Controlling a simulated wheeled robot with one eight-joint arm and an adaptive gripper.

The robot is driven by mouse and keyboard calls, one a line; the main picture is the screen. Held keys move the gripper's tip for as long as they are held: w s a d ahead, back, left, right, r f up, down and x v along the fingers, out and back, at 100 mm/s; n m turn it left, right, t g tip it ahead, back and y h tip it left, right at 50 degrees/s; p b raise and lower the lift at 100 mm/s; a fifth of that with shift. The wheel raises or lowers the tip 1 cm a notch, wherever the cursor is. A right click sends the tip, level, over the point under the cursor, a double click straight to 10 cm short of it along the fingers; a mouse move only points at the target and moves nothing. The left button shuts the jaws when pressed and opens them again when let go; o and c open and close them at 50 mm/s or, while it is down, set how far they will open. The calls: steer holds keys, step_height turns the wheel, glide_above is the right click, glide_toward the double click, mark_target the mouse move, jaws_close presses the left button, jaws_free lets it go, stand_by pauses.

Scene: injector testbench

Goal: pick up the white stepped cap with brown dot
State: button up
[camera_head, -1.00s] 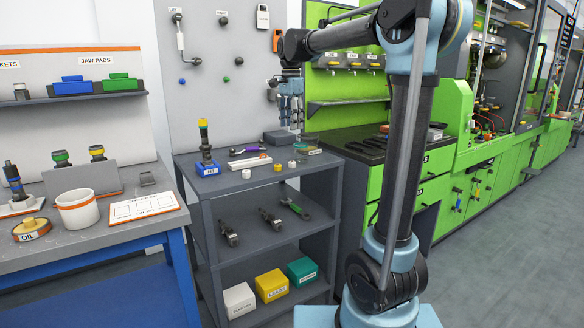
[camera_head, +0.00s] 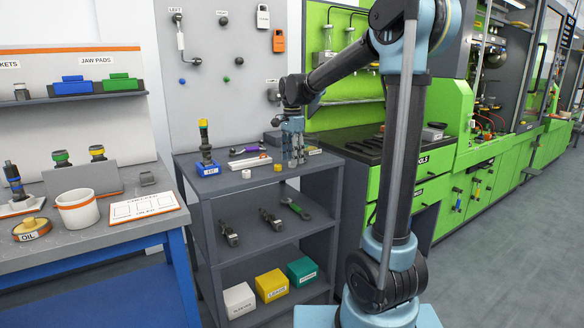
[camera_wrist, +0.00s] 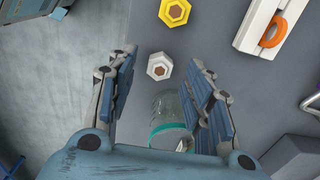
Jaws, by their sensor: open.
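The white stepped cap (camera_wrist: 159,66) with a brown dot lies on the top shelf of the grey cart (camera_head: 225,181). In the wrist view it sits ahead of the gap between my fingertips, nearer the left finger, with nothing gripping it. In the head view my fingers seem to hide it. My gripper (camera_wrist: 165,68) is open and empty, pointing down over the cart's right part; in the head view it shows (camera_head: 293,163) from the side. A yellow cap (camera_wrist: 174,12), also with a brown centre, lies just beyond the white one; it shows in the head view (camera_head: 277,168) too.
A clear jar with a teal rim (camera_wrist: 168,128) stands between my fingers, close to the palm. A white block with an orange ring (camera_wrist: 272,30) lies at the upper right. Another white cap (camera_head: 246,173) is near the cart's front edge. A blue-based tool (camera_head: 208,168) stands at left.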

steer(key=shift+f, duration=0.8)
steer(key=c, duration=0.8)
steer(key=shift+r, duration=0.1)
